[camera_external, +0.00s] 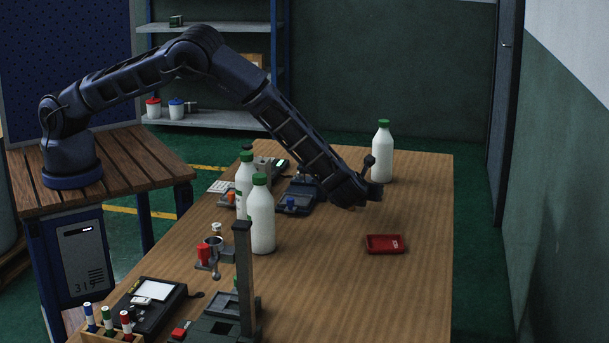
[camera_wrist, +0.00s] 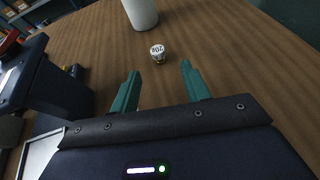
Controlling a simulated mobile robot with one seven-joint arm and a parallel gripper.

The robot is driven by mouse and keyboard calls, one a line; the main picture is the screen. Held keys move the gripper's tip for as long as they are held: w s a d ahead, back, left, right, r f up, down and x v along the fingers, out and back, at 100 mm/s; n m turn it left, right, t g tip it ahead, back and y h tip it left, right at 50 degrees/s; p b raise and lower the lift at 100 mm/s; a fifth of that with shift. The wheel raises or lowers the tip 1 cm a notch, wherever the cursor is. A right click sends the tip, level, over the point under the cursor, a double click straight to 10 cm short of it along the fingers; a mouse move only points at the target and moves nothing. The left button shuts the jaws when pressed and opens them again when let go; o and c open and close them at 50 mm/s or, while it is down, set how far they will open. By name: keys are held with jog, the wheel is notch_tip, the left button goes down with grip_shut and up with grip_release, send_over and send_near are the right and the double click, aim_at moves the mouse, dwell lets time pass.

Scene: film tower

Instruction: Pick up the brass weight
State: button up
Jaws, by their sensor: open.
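A small weight (camera_wrist: 157,54), with a white top marked with a number and a brass-coloured side, stands on the wooden table in the wrist view. It lies just beyond the fingertips, roughly centred between them, and nothing touches it. My gripper (camera_wrist: 160,68) is open and empty, with its two teal fingers apart. In the external view my gripper (camera_external: 374,190) is low over the table's far right part. I cannot make out the weight there; the gripper may hide it.
A white bottle (camera_wrist: 142,12) stands just beyond the weight; the external view shows a green-capped bottle (camera_external: 382,152) there. A dark device (camera_wrist: 52,88) stands left of my fingers. A red tray (camera_external: 385,244) lies nearer the camera. The table right of the weight is clear.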

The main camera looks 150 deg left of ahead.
jog(key=x, duration=0.4)
jog(key=shift+s+a+f, duration=0.1)
jog(key=shift+a, duration=0.05)
jog(key=shift+x, duration=2.65)
jog(key=shift+s, duration=0.2)
grip_shut()
